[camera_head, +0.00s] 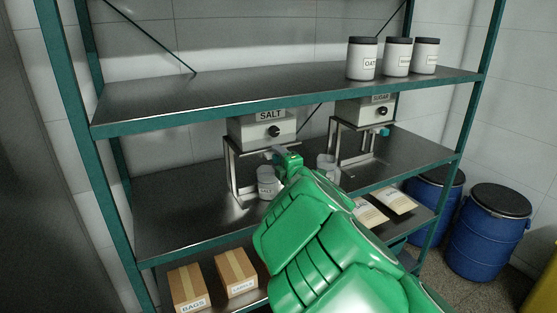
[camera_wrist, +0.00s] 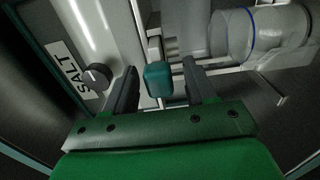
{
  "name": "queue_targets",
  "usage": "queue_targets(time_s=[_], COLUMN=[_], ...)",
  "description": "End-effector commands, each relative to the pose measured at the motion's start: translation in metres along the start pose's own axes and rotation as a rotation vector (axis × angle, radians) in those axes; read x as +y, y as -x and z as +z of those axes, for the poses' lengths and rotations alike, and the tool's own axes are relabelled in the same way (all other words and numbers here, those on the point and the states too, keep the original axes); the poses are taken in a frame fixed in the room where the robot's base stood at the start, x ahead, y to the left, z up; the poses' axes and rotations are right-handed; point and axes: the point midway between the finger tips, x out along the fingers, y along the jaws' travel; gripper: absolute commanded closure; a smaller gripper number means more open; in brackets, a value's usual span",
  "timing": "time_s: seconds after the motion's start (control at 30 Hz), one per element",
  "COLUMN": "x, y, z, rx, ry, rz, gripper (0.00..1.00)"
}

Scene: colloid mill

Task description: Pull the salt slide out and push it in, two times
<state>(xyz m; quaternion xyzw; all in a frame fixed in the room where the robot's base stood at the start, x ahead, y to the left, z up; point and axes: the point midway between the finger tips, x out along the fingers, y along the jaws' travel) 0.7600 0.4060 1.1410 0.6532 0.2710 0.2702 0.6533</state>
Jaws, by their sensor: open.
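The salt dispenser (camera_head: 262,130) is a pale box with a SALT label and a black knob, on a metal stand on the middle shelf; its label also shows sideways in the wrist view (camera_wrist: 70,72). The salt slide's teal handle (camera_wrist: 158,80) shows in the wrist view. My gripper (camera_wrist: 161,88) is open, with one dark finger on each side of the handle and gaps visible between. In the head view my gripper (camera_head: 282,157) is just below the dispenser's front, and my arm and gripper hide the handle. I cannot tell how far out the slide is.
A salt jar (camera_head: 266,186) stands below the dispenser; a clear jar (camera_wrist: 262,35) shows in the wrist view. The sugar dispenser (camera_head: 365,110) with its teal handle (camera_head: 384,132) stands to the right. The upper shelf (camera_head: 260,95) is above; blue drums (camera_head: 495,230) stand at right.

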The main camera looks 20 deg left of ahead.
Motion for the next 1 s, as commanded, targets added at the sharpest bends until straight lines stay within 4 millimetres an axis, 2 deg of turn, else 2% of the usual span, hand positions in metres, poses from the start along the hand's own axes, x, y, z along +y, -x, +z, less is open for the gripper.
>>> queue_targets(time_s=[0.17,0.7,1.0], x=[0.001,-0.001,-0.001], y=[0.012,0.068,0.074], z=[-0.001,0.0,0.0], rx=[0.002,-0.002,-0.001], ry=[0.002,0.0,0.0], rz=[0.001,-0.002,-0.001], gripper=[0.45,0.45,0.45])
